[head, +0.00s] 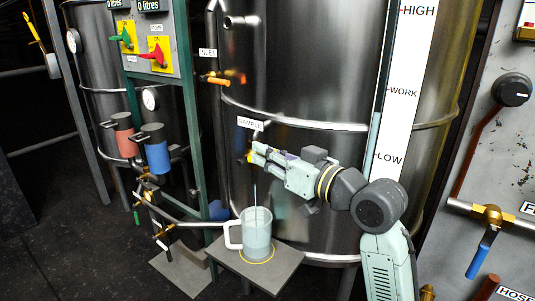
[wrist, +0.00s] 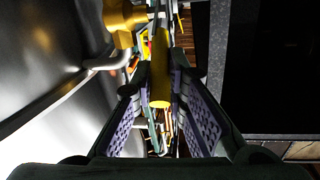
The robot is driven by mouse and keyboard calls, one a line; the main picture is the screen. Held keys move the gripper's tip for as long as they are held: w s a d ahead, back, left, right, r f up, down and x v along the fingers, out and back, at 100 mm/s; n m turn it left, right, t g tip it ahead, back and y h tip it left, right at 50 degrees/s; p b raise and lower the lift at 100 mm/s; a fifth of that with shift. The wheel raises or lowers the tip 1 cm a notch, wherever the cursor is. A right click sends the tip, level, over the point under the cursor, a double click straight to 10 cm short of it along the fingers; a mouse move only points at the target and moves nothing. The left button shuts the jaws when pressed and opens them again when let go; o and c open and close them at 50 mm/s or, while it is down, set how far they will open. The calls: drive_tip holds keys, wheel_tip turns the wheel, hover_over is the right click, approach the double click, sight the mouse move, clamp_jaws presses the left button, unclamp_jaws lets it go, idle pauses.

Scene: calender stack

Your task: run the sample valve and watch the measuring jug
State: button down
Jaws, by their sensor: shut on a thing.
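The sample valve's yellow handle (wrist: 160,75) lies between my gripper's fingers (wrist: 160,92) in the wrist view, with the brass-yellow valve body (wrist: 122,20) above left. In the head view my gripper (head: 258,151) is at the valve on the tank, just under the SAMPLE label (head: 250,123). It is shut on the handle. A thin pale stream (head: 255,194) runs down below the valve into the measuring jug (head: 257,238). The jug is translucent, upright, with its handle to the left. Pale liquid appears inside, but I cannot read its exact level.
The jug stands on a grey plate (head: 285,261) inside a yellow ring. The tank gauge (head: 404,90) shows blue-grey between WORK and LOW. An orange INLET handle (head: 217,80) is above left. Pipes and a blue-handled valve (head: 481,254) are at right.

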idle(0.3)
drive_tip(key=f+t+y+b, duration=0.1)
drive_tip(key=b, duration=0.3)
drive_tip(key=f+m+t+y+b, duration=0.1)
drive_tip(key=f+t+b, duration=0.1)
drive_tip(key=b, duration=0.3)
drive_tip(key=d+f+t+y+b, duration=0.1)
drive_tip(key=f+b, duration=0.1)
drive_tip(key=b, duration=0.3)
drive_tip(key=shift+s+t+y, duration=0.3)
drive_tip(key=shift+s+y, duration=0.05)
drive_tip(key=shift+y, duration=0.05)
drive_tip(key=shift+d+m, duration=0.1)
drive_tip(key=shift+m, duration=0.2)
drive_tip(key=shift+r, duration=0.1)
drive_tip(key=c, duration=1.6)
unclamp_jaws()
